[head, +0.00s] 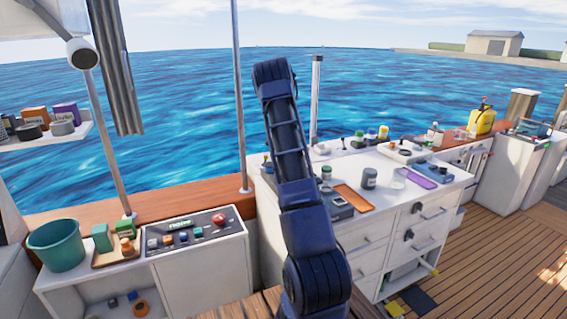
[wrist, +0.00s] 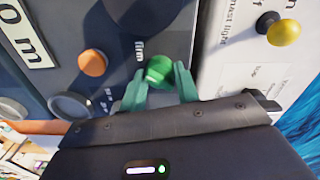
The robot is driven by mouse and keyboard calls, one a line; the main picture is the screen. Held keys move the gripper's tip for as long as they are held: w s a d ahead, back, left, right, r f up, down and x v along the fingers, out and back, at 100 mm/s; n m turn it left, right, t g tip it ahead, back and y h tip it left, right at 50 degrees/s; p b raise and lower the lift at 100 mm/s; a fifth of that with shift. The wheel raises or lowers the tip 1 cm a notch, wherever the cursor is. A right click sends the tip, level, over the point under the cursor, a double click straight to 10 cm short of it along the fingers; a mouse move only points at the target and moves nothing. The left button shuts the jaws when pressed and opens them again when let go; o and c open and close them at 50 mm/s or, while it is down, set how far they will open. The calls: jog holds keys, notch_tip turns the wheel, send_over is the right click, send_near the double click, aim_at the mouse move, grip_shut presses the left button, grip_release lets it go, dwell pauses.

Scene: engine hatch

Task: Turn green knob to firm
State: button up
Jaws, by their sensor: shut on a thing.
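The green knob (wrist: 159,69) shows in the wrist view on a dark grey panel (wrist: 165,28). My gripper (wrist: 158,75) has teal fingers on both sides of the knob and is shut on it. The fingers hide part of the knob's sides. The word "firm" (wrist: 139,48) is printed on the panel just above the knob in the picture. I cannot read where the knob's mark points. In the head view my arm covers the middle of the picture, and my gripper is not visible there.
A yellow knob (wrist: 283,32) sits on the white panel (wrist: 240,50) to the right. A white cabinet (head: 385,235) stands right of my arm.

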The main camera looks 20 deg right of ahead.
jog(key=shift+m, duration=0.4)
jog(key=o, duration=1)
jog(key=shift+r, duration=0.1)
notch_tip(320, 180, up, 11)
jog(key=shift+f, duration=0.2)
dwell(0.3)
